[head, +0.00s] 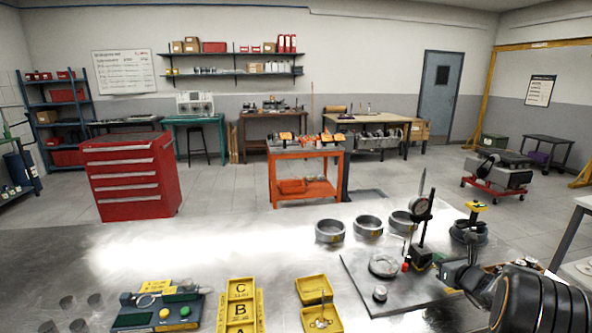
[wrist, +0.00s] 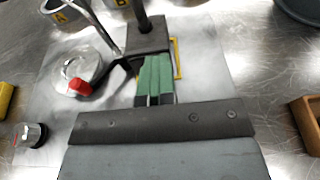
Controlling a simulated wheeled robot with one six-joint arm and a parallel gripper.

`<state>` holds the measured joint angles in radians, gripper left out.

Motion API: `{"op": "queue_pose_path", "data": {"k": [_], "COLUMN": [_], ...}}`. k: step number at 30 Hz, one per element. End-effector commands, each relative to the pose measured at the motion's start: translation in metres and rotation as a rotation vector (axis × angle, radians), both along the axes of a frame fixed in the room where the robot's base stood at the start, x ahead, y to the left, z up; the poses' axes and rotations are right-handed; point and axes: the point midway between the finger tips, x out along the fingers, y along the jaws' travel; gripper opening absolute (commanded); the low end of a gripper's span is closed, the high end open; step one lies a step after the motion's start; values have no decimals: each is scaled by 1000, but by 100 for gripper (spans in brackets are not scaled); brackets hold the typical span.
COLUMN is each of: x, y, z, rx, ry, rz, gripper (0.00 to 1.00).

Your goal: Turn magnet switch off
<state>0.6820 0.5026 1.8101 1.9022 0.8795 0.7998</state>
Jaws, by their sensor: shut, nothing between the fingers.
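The magnetic base (head: 419,257) is a dark block with an upright post, standing on a flat plate (head: 355,283) on the metal bench. In the wrist view the base (wrist: 148,36) is at upper centre, directly beyond my fingertips. A red-tipped part (wrist: 78,87) shows to its left, beside a round metal piece (wrist: 85,65). My gripper (head: 452,275) is just right of the base; in the wrist view its green fingers (wrist: 154,75) are together and empty, at or very near the base's face. I cannot tell whether they touch. The switch itself is not clearly visible.
A small dark-topped cylinder (wrist: 32,134) stands on the plate. Several metal rings (head: 330,231) stand behind it. A wooden box edge (wrist: 306,122) is at right in the wrist view.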

Motion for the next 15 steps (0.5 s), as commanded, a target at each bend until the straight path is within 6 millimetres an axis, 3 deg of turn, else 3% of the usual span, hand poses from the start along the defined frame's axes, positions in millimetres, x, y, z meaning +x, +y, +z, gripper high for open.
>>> {"op": "queue_pose_path", "data": {"k": [1, 15], "x": [1, 0], "y": [10, 22], "z": [-8, -5], "rx": [6, 6], "ry": [11, 7], "rz": [19, 21], "gripper": [0, 0]}}
